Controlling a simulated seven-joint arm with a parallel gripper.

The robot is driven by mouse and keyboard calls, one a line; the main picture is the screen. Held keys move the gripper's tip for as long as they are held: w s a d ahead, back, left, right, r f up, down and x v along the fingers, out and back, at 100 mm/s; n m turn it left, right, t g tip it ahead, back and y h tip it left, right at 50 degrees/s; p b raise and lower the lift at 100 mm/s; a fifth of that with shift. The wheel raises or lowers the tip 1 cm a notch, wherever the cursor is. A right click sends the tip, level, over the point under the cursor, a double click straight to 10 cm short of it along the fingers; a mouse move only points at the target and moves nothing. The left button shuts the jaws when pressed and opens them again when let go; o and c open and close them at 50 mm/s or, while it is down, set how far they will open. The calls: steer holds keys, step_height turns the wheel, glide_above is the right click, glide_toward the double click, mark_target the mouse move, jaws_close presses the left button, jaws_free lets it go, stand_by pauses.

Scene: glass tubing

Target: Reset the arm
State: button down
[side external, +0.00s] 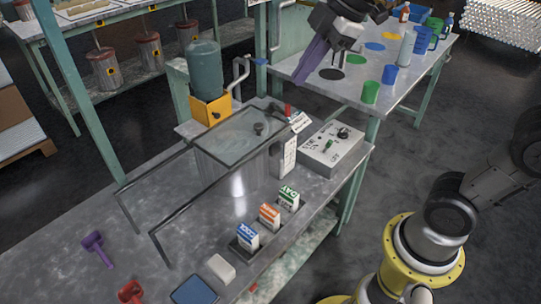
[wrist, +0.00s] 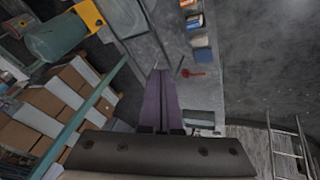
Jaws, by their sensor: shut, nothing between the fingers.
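My gripper (side external: 303,78) is at the top of the side external view, raised in the air above the far end of the workbench, with its purple fingers angled down to the left. In the wrist view the two long purple fingers of my gripper (wrist: 160,72) lie side by side, shut, with nothing seen between them. Nothing appears to touch the fingers.
The workbench (side external: 70,235) carries a glass tank (side external: 232,178) with a raised frame, a control box (side external: 331,146), several small cartons (side external: 269,216), and a purple tool (side external: 97,248). A back table (side external: 405,88) holds cups and bottles.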

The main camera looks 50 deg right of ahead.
steer(key=s+d+f+m+h, duration=0.1)
steer(key=s+d+f+m, duration=0.1)
steer(key=s+f+m, duration=0.2)
steer(key=s+d+f+m+h, duration=0.1)
steer(key=s+d+f+m, duration=0.1)
steer(key=s+f+m, duration=0.3)
steer(key=shift+s+d+f+m+t, duration=0.25)
steer(key=shift+s+m, duration=1.65)
steer(key=shift+s, duration=1.15)
steer(key=shift+r, duration=0.1)
